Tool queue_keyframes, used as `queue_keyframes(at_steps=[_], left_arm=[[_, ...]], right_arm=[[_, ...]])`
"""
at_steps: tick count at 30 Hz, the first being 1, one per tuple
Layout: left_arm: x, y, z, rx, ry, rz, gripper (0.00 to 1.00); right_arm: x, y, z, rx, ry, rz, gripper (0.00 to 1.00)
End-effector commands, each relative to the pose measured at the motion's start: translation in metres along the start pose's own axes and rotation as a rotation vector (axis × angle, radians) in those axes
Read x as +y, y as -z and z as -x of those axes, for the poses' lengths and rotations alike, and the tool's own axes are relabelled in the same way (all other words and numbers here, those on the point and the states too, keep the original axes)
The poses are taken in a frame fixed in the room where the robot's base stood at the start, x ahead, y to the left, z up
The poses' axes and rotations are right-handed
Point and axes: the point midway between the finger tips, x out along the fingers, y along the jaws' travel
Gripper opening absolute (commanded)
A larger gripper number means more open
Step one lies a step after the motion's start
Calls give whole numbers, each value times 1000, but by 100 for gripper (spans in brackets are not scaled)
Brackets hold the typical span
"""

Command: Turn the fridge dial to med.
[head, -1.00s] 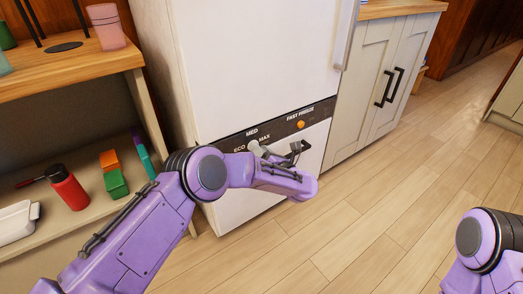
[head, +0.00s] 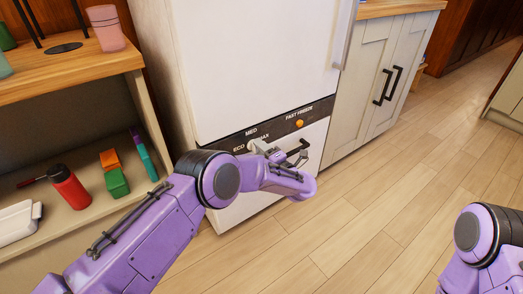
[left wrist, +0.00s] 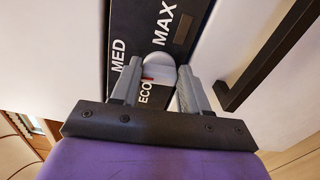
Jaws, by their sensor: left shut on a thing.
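The white fridge (head: 258,65) stands in the middle of the head view, with a black control strip (head: 315,111) across its front. The white, round fridge dial (head: 254,146) sits on this strip, partly hidden by my left gripper (head: 263,148). In the left wrist view the dial (left wrist: 158,66) lies at the tips of my left gripper (left wrist: 160,78), which is shut on it. A red mark on the dial shows toward the ECO label (left wrist: 146,95). The MED label (left wrist: 118,65) and MAX label (left wrist: 164,24) are readable. My right gripper is out of view.
An orange knob (head: 299,123) is by FAST FREEZE. A dark handle (head: 299,148) is close to the left gripper. Shelves at left hold a red bottle (head: 69,187) and a green block (head: 117,182). The wooden floor (head: 370,210) is clear.

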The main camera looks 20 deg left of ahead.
Motion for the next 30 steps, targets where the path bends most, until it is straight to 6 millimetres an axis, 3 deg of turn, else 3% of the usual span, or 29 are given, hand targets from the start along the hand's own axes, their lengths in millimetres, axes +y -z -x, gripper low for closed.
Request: queue_keyframes(at_steps=[22,23,24,25,30], left_arm=[[-4,2,2,3,7,-89,14],[-4,2,2,3,7,-89,51],[-4,2,2,3,6,-89,64],[-4,2,2,3,6,-89,70],[-3,0,1,1,4,-87,70]], right_arm=[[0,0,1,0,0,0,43],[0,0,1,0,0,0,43],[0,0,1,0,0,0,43],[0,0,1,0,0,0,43],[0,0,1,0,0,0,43]])
